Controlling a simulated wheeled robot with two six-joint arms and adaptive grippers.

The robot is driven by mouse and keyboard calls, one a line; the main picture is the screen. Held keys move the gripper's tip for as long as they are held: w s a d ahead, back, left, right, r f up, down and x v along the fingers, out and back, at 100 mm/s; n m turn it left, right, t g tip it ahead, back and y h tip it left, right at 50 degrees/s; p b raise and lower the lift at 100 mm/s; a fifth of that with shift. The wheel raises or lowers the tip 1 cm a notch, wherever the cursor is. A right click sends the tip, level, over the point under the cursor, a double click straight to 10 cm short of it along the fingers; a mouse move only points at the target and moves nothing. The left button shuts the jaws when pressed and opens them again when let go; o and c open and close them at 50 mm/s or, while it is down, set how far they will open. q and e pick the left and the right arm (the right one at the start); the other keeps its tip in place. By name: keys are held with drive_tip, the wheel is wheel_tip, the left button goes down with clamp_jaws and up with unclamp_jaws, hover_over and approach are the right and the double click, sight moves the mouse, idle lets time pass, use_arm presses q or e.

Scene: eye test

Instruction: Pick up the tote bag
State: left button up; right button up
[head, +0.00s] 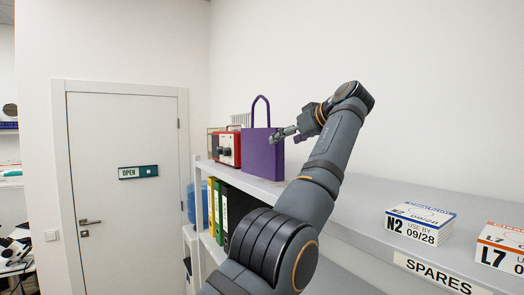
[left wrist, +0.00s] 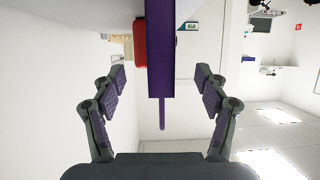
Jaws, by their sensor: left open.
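The purple tote bag (head: 262,153) stands upright on the top shelf board, its looped handle (head: 261,99) pointing up. In the left wrist view the bag (left wrist: 160,50) shows edge-on as a narrow purple strip, with its handle (left wrist: 162,115) toward the bottom of the picture. My left gripper (head: 284,135) is at the right edge of the bag in the head view. In the left wrist view my left gripper (left wrist: 160,78) is open, one finger on each side of the bag, with a visible gap on both sides. My right gripper is in neither view.
A red device (head: 228,148) stands just left of the bag. Boxes marked N2 (head: 419,224) and L7 (head: 500,247) sit on the right of the shelf (head: 345,205), above a SPARES label (head: 437,273). Binders (head: 219,212) stand below. A closed door (head: 126,215) is at left.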

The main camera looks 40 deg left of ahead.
sight(281, 142)
use_arm(q)
drive_tip(key=x, duration=0.8)
drive_tip(key=shift+a+p, duration=0.35)
drive_tip(key=shift+p, duration=0.05)
drive_tip(key=shift+w+a+f, duration=0.1)
drive_tip(key=shift+a, duration=0.2)
drive_tip(key=shift+w+a+f+p, duration=0.15)
drive_tip(key=shift+a+f+p, duration=0.05)
drive_tip(key=shift+f+p, duration=0.15)
drive_tip(key=shift+a, duration=0.15)
drive_tip(key=shift+w+a, duration=0.1)
drive_tip(key=shift+a, duration=0.05)
drive_tip(key=c, duration=1.2)
drive_tip(key=shift+c, duration=1.1)
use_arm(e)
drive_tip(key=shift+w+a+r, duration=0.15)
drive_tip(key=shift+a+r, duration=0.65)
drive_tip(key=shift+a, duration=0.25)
